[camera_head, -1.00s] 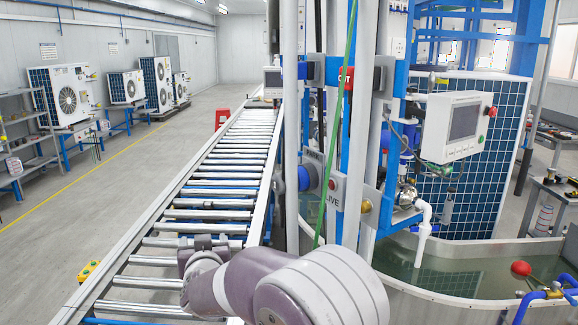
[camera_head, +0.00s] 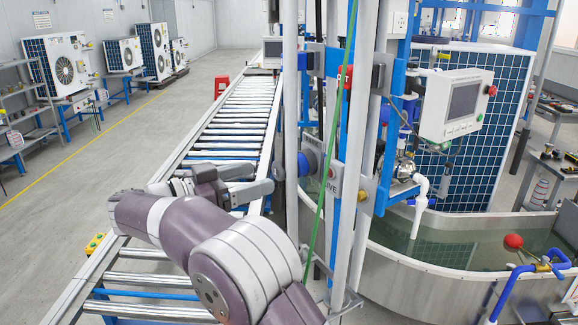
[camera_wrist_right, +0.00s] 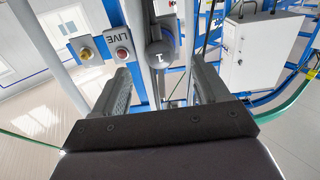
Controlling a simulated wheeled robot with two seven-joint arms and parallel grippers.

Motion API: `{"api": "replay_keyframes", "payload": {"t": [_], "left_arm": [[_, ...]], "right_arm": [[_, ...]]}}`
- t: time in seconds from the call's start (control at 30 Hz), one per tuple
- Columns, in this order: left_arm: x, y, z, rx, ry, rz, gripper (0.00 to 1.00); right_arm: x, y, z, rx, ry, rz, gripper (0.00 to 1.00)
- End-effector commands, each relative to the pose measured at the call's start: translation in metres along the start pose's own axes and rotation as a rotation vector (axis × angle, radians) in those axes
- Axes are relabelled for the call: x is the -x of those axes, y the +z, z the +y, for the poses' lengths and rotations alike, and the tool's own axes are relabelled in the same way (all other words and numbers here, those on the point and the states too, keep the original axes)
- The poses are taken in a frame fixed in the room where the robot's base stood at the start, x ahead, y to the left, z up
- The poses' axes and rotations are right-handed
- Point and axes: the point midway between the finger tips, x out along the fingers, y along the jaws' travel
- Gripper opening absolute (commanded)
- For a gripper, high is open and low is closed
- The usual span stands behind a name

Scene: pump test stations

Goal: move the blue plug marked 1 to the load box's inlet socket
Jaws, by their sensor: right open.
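The blue plug (camera_head: 308,162) shows as a round blue knob on the near side of the upright frame, left of the box lettered LIVE (camera_head: 328,184). In the right wrist view a round dark knob (camera_wrist_right: 160,54) bears a mark that could be an upside-down 1. My right gripper (camera_head: 262,178) is open, its fingers pointing right towards the plug. In the wrist view the fingers (camera_wrist_right: 160,76) stand either side of the knob's line, with nothing gripped. I cannot tell which part is the load box's inlet socket. My left gripper is out of view.
A roller conveyor (camera_head: 232,130) runs under my right arm. Metal posts (camera_head: 291,110) and a hanging green cable (camera_head: 330,150) stand close to the plug. A water tank (camera_head: 440,285) lies to the right. A white box (camera_wrist_right: 258,48) shows beyond the right finger.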

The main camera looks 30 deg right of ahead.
Motion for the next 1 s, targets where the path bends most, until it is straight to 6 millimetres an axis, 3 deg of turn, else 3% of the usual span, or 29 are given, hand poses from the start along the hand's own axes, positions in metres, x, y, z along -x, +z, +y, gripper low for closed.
{"api": "replay_keyframes", "payload": {"t": [0.3, 0.5, 0.7, 1.0], "left_arm": [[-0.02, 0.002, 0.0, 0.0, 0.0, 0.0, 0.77], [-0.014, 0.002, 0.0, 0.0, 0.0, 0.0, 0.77], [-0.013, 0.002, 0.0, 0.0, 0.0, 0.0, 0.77], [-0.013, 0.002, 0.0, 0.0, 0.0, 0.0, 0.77]], "right_arm": [[-0.044, 0.003, 0.001, -0.002, 0.003, 0.001, 0.74], [-0.07, -0.001, 0.001, -0.001, 0.001, 0.001, 0.74], [-0.083, -0.001, 0.0, -0.002, 0.0, 0.001, 0.74], [-0.085, 0.0, 0.0, -0.002, 0.0, 0.001, 0.74]]}}
